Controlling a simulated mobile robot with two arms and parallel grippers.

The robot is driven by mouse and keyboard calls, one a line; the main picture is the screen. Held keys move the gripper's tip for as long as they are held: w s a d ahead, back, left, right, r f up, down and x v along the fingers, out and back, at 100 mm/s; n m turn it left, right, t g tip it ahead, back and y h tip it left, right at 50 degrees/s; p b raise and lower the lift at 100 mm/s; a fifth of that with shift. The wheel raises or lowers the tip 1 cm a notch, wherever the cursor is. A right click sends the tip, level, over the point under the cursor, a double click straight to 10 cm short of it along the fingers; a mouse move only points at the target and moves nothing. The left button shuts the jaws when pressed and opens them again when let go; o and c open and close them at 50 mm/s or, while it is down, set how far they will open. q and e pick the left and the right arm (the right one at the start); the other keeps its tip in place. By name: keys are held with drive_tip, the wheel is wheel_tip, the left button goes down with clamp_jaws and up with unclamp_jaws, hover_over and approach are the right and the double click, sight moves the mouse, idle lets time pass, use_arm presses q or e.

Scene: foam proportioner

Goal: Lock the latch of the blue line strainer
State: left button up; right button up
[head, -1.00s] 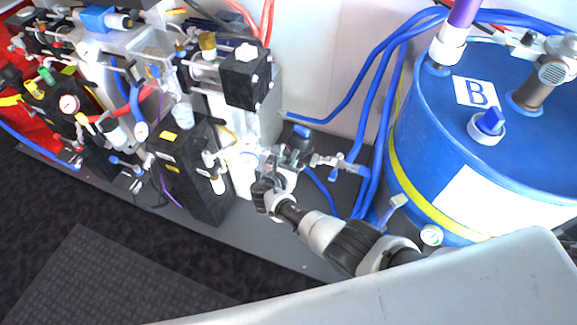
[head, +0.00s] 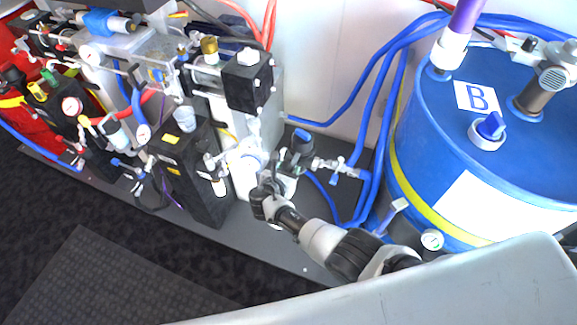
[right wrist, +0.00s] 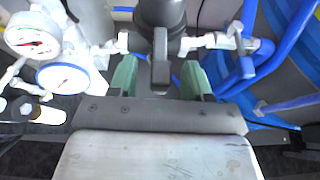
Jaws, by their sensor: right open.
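The blue line strainer (head: 302,143) has a dark top with a blue cap and sits in the blue pipework, left of the blue drum. My right gripper (head: 274,178) is at the strainer's lower front, and its arm comes up from the lower right. In the right wrist view its two greenish fingers (right wrist: 159,78) are open and apart. The dark strainer body (right wrist: 160,14) is straight ahead, and a narrow grey tab, probably the latch (right wrist: 160,68), hangs down between the fingers. I cannot tell whether they touch it. My left gripper is not in view.
The blue drum marked B (head: 440,170) stands to the right. A black pump unit (head: 195,165) stands to the left. Blue hoses (head: 375,130) run behind. Dark floor (head: 100,235) is free at the front left.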

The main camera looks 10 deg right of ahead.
drive_tip(key=p+v, duration=0.2)
drive_tip(key=v, duration=0.7)
drive_tip(key=shift+r, duration=0.2)
drive_tip(key=shift+s, duration=0.1)
idle(0.8)
